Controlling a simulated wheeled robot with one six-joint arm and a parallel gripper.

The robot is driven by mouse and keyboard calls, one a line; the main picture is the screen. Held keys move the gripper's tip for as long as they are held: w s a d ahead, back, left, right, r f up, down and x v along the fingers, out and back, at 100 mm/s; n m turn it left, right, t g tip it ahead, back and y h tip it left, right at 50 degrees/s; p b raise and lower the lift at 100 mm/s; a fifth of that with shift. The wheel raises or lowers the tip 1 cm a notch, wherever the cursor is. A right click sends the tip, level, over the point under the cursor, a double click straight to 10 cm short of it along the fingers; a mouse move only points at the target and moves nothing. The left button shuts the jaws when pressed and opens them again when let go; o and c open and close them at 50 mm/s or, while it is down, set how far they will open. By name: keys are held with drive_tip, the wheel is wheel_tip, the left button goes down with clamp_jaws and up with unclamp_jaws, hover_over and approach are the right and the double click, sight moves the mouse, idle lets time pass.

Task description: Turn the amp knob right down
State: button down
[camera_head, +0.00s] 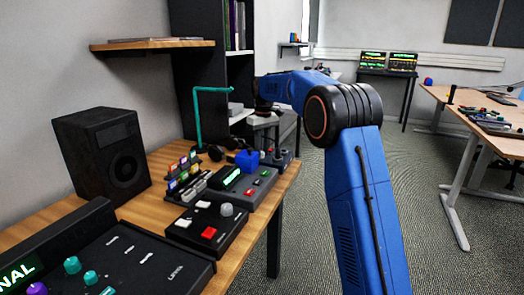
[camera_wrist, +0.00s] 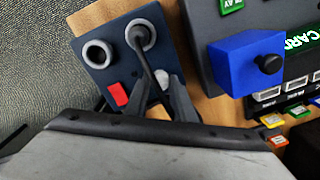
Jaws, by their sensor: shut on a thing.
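The amp (camera_wrist: 82,30) is a small dark box in the wrist view, with two round sockets, a red switch (camera_wrist: 118,94) and a light grey knob (camera_wrist: 162,79). A black cable (camera_wrist: 147,62) runs from one socket down past the knob. My gripper (camera_wrist: 157,88) is shut on the knob, one dark finger on each side. The fingers and cable hide part of the knob, so its pointer cannot be read. In the head view, the amp (camera_head: 284,158) sits at the far end of the wooden desk, below my arm's end.
A blue block (camera_wrist: 246,62) stands beside the amp, on a device with a green display (camera_head: 231,178). A teal headphone stand (camera_head: 197,115) rises close by on the left. Colored tabs (camera_head: 183,168), a pedal box (camera_head: 207,226) and a speaker (camera_head: 102,153) crowd the desk. The desk edge is close.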

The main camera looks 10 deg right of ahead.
sight(263, 152)
drive_tip(key=shift+n, duration=0.5)
drive_tip(key=c, duration=1.5)
unclamp_jaws()
drive_tip(key=shift+r, duration=0.1)
drive_tip(key=shift+w+d+r, duration=0.1)
drive_tip(key=shift+d+r, duration=0.1)
drive_tip(key=shift+r, duration=4.15)
drive_tip(key=shift+w+d+r, duration=0.1)
drive_tip(key=shift+d+r, duration=0.05)
drive_tip(key=shift+r, duration=4.15)
